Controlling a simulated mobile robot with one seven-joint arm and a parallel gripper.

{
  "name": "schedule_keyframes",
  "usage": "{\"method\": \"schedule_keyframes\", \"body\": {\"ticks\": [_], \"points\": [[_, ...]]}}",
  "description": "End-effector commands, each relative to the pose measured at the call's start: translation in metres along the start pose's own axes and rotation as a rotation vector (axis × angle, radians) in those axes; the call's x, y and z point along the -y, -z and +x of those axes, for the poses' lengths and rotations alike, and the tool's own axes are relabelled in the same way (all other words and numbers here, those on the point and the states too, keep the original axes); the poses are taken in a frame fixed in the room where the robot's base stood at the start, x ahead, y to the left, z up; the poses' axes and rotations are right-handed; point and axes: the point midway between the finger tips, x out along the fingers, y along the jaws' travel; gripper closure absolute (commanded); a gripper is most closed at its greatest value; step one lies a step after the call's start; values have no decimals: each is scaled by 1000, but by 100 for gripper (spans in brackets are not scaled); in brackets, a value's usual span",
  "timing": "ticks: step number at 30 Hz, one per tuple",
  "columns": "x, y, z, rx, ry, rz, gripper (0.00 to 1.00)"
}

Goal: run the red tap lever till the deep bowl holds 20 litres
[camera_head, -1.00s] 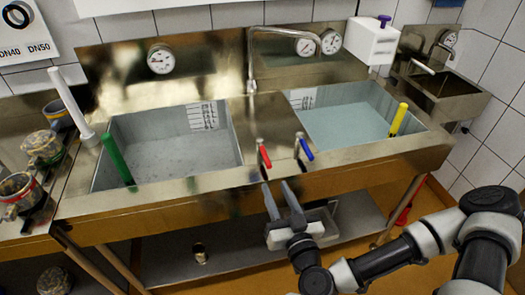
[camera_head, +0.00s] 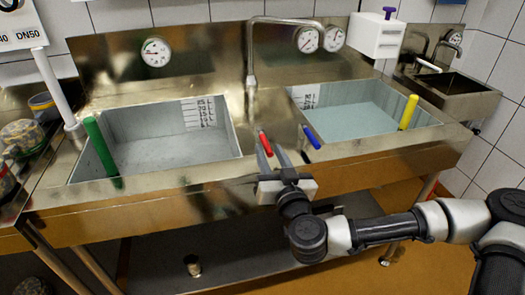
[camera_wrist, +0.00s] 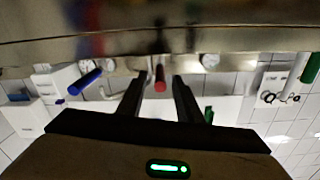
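The red tap lever (camera_head: 265,143) stands on the front ledge between two sunken basins. My gripper (camera_head: 271,152) is at the lever with its fingers apart. In the wrist view the red lever (camera_wrist: 160,78) shows between the two open fingers (camera_wrist: 158,88), with gaps on both sides. The left basin (camera_head: 160,150) has a grey floor and a marked scale (camera_head: 198,112) on its wall. The right basin (camera_head: 355,118) shows a pale blue-green surface and a partly hidden scale. I cannot tell the litre readings.
A blue lever (camera_head: 312,137) stands close to the right of my gripper. Dial gauges (camera_head: 155,52) line the back panel. A lower shelf (camera_head: 225,255) is below.

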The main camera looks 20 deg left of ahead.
Motion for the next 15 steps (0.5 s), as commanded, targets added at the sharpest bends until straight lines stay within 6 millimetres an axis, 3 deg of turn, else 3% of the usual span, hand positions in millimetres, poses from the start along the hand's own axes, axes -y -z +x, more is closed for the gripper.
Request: {"method": "schedule_keyframes", "body": {"ticks": [6,15], "points": [[0,0,46,2,-2,4,68],[0,0,77,3,-2,1,68]]}}
